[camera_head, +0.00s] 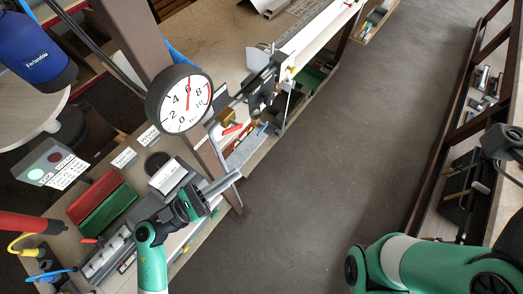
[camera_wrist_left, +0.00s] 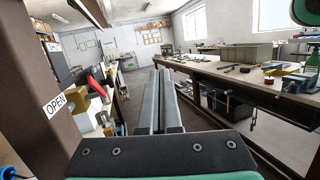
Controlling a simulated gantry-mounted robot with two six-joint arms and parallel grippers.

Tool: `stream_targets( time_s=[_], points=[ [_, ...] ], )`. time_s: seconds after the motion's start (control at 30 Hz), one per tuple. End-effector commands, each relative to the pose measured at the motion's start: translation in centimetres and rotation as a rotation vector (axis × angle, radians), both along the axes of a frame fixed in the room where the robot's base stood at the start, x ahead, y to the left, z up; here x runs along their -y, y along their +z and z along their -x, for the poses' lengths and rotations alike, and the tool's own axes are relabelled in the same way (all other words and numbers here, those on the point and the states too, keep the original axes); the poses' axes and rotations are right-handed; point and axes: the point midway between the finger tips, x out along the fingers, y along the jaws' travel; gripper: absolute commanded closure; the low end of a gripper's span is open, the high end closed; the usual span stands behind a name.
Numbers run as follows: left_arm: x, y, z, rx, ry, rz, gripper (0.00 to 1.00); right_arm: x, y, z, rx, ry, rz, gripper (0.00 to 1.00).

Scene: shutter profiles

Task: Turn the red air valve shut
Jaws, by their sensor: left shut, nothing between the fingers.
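The red air valve handle (camera_head: 232,129) shows in the head view beside a brass fitting (camera_head: 228,117), just right of the brown post. It also shows in the left wrist view (camera_wrist_left: 95,86), left of my fingers, near a label reading OPEN (camera_wrist_left: 54,102). My left gripper (camera_head: 234,177) is shut and empty, its fingers pointing up and right past the post, below the handle and apart from it. In the left wrist view its fingers (camera_wrist_left: 161,72) lie side by side. My right arm is at the lower right; its gripper fingers are not visible.
A round pressure gauge (camera_head: 182,99) is mounted on the brown post (camera_head: 145,45), its red needle near 6. The workbench (camera_head: 222,35) runs along the left with trays and tools. The grey floor (camera_head: 370,130) between bench and right shelf is clear.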

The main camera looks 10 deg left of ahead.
Motion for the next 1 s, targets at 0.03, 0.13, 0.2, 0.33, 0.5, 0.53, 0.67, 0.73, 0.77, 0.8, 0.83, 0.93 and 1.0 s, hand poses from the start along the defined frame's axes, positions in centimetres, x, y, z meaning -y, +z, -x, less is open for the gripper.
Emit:
stream_targets(
  time_s=[0.03, 0.13, 0.2, 0.33, 0.5, 0.53, 0.67, 0.73, 0.77, 0.8, 0.83, 0.93, 1.0],
  points=[
    [-3.7, -3.7, 0.4, -0.03, 0.108, 0.005, 1.0, 0.0, -2.5, 0.0, 0.0, 0.001, 0.0, 0.14],
    [-8.3, -6.5, 1.3, -0.074, 0.241, 0.029, 1.0, 0.0, -3.7, 0.0, 0.001, 0.001, 0.0, 0.14],
    [-10.1, -7.2, 1.6, -0.086, 0.295, 0.038, 1.0, -0.1, -4.0, 0.0, 0.001, 0.001, 0.0, 0.14],
    [-11.2, -7.1, 1.6, -0.086, 0.324, 0.041, 1.0, -0.1, -3.9, 0.0, 0.002, 0.001, 0.0, 0.14],
    [-10.8, -6.8, 1.0, -0.086, 0.318, 0.042, 1.0, 0.0, -3.6, 0.1, 0.002, 0.001, 0.0, 0.14],
    [-10.7, -6.7, 0.7, -0.086, 0.318, 0.042, 1.0, 0.0, -3.5, 0.0, 0.002, 0.001, 0.0, 0.14],
    [-9.6, -6.3, -1.0, -0.085, 0.315, 0.041, 1.0, 0.0, -3.1, 0.0, 0.002, 0.001, 0.0, 0.14],
    [-8.9, -6.0, -2.3, -0.085, 0.314, 0.041, 1.0, 0.0, -2.9, 0.0, 0.001, 0.001, 0.0, 0.14],
    [-8.5, -5.9, -2.9, -0.085, 0.312, 0.042, 1.0, 0.0, -2.7, 0.0, 0.001, 0.001, 0.0, 0.14],
    [-8.1, -5.7, -3.7, -0.084, 0.313, 0.042, 1.0, 0.0, -2.6, 0.0, 0.001, 0.001, 0.0, 0.14],
    [-7.8, -5.7, -4.3, -0.085, 0.314, 0.042, 1.0, 0.0, -2.6, 0.0, 0.001, 0.001, 0.0, 0.14],
    [-6.8, -5.3, -6.2, -0.084, 0.316, 0.041, 1.0, 0.0, -2.3, 0.0, 0.001, 0.001, 0.0, 0.14],
    [-6.1, -5.1, -7.4, -0.085, 0.315, 0.042, 1.0, 0.0, -2.2, 0.0, 0.001, 0.001, 0.0, 0.14]
  ],
)
